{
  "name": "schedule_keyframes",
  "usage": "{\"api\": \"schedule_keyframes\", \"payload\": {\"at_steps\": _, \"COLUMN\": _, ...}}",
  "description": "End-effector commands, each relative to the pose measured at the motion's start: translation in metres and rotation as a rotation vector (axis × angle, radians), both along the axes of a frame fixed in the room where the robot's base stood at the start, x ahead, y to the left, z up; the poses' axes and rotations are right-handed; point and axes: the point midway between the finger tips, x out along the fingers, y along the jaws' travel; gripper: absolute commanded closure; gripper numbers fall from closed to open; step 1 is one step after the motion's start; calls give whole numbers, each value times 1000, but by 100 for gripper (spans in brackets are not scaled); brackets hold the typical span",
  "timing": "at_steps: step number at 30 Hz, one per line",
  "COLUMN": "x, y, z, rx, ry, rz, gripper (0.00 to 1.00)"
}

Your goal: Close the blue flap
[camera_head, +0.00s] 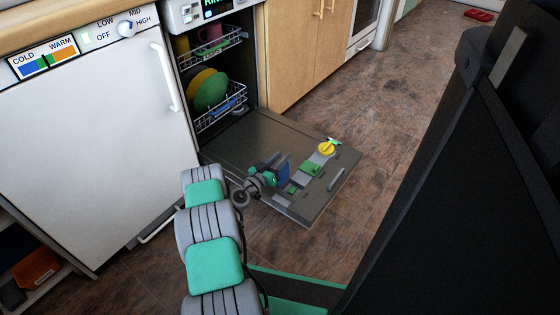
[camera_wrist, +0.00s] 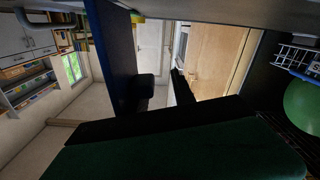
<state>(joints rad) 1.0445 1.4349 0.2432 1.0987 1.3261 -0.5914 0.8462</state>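The blue flap (camera_head: 284,171) stands up from the inner face of the lowered dishwasher door (camera_head: 240,137). In the wrist view the blue flap (camera_wrist: 122,50) is a tall dark blue panel, close to the camera. My gripper (camera_head: 275,168) is low over the door, just left of the flap; I cannot tell whether it touches. In the wrist view my gripper (camera_wrist: 164,88) shows two dark fingers with a gap between them, and nothing is seen held in it. The flap's lower part is partly hidden by my gripper.
A green flap (camera_head: 310,168) and a yellow round knob (camera_head: 326,149) are on the same door, right of the blue flap. Racks with dishes (camera_head: 210,90) are in the dishwasher. A white appliance (camera_head: 95,130) stands left.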

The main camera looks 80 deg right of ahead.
Motion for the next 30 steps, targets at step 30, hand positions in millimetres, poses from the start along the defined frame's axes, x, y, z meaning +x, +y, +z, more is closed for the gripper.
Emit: {"api": "schedule_keyframes", "payload": {"at_steps": 30, "x": 15, "y": 46, "z": -13, "rx": 28, "ry": 6, "rz": 2, "gripper": 57}}
